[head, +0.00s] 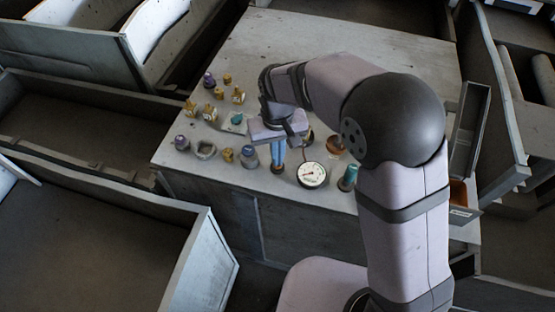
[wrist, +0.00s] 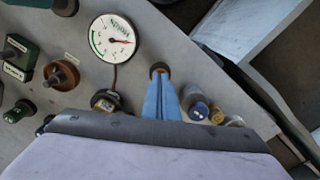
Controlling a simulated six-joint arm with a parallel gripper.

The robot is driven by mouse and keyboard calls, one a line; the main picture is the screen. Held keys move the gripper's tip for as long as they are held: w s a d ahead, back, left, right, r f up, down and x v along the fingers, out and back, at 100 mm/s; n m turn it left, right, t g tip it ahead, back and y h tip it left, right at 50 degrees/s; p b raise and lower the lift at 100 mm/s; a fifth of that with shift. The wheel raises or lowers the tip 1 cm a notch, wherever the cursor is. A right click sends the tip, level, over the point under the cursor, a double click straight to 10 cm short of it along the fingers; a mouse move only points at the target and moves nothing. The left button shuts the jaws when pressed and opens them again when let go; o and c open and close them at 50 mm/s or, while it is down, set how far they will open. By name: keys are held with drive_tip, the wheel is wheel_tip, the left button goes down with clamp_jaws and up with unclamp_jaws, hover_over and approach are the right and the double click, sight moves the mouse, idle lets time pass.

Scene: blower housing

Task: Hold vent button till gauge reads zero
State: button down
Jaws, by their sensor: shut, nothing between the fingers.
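The round white gauge (head: 312,175) stands near the bench's front edge. In the wrist view the gauge (wrist: 113,38) has a green arc at its left, and its red needle points right, toward the numbered side; the numbers are too small to read surely. My gripper (head: 278,165) points down just left of the gauge, its blue fingers shut together and empty. In the wrist view the fingertips (wrist: 159,78) meet a small dark round button with a brown rim (wrist: 159,67). Whether it is pressed in, I cannot tell. No label on it is readable, so I cannot confirm it is the vent button.
A dark fitting (wrist: 106,101) is joined to the gauge by a thin line. A brown knob (wrist: 62,75) and a green-black box (wrist: 17,55) stand beyond it. A grey-blue capped cylinder (head: 249,156) stands close left of my fingers. The bench's back half (head: 300,35) is clear.

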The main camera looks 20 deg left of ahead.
drive_tip(key=shift+r+p, duration=0.4)
drive_tip(key=shift+p, duration=0.15)
idle(0.7)
wheel_tip(320, 180, up, 6)
drive_tip(key=p, duration=0.5)
drive_tip(key=shift+f, duration=0.1)
idle(0.4)
